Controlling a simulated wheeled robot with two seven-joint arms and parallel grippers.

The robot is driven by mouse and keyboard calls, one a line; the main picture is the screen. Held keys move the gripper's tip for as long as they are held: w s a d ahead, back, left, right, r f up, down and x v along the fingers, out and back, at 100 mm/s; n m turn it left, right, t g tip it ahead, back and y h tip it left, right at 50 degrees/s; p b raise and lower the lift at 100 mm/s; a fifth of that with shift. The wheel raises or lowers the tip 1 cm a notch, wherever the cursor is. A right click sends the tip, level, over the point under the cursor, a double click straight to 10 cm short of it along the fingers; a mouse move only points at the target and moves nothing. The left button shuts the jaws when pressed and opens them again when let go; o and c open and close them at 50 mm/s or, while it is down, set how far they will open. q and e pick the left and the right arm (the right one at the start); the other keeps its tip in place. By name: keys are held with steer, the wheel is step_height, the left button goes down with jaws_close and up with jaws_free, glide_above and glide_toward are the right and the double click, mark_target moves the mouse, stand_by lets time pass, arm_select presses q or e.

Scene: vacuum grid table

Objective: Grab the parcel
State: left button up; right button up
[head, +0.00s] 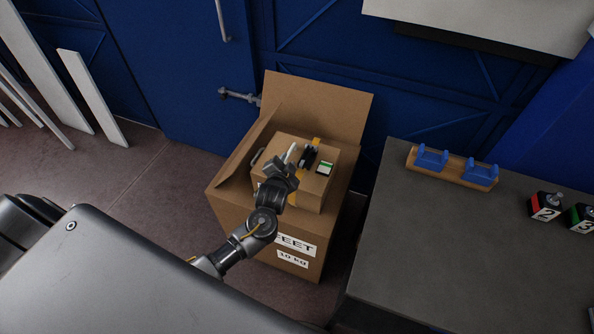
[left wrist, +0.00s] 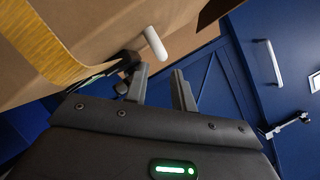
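The parcel (head: 313,191) is a brown cardboard box with yellow tape, a black fitting (head: 308,157) and a green-and-white label on top. It sits inside a larger open carton (head: 230,205). My left gripper (head: 284,162) is over the parcel's left part in the head view and hides some of it. In the left wrist view the parcel (left wrist: 95,22) fills the upper left, with a white rod-like piece (left wrist: 154,43) just beyond the fingertips. The left gripper's fingers (left wrist: 159,76) are apart with nothing between them. My right gripper is not in view.
The carton's raised flaps (head: 318,108) stand behind and left of the parcel. A dark grey table (head: 450,240) stands close on the right, with a blue-and-wood rack (head: 452,166) and numbered blocks (head: 545,206). Blue doors (head: 185,70) are behind. White boards lean at the far left.

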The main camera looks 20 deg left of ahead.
mark_target(289, 155)
arm_select(q)
steer(key=shift+x, duration=2.6)
steer(key=shift+f, duration=0.1)
steer(key=shift+s, duration=0.1)
jaws_close()
steer(key=shift+s+d+f, duration=0.1)
steer(key=shift+s+f, duration=0.1)
steer(key=shift+f, duration=0.05)
steer(key=shift+r, duration=0.1)
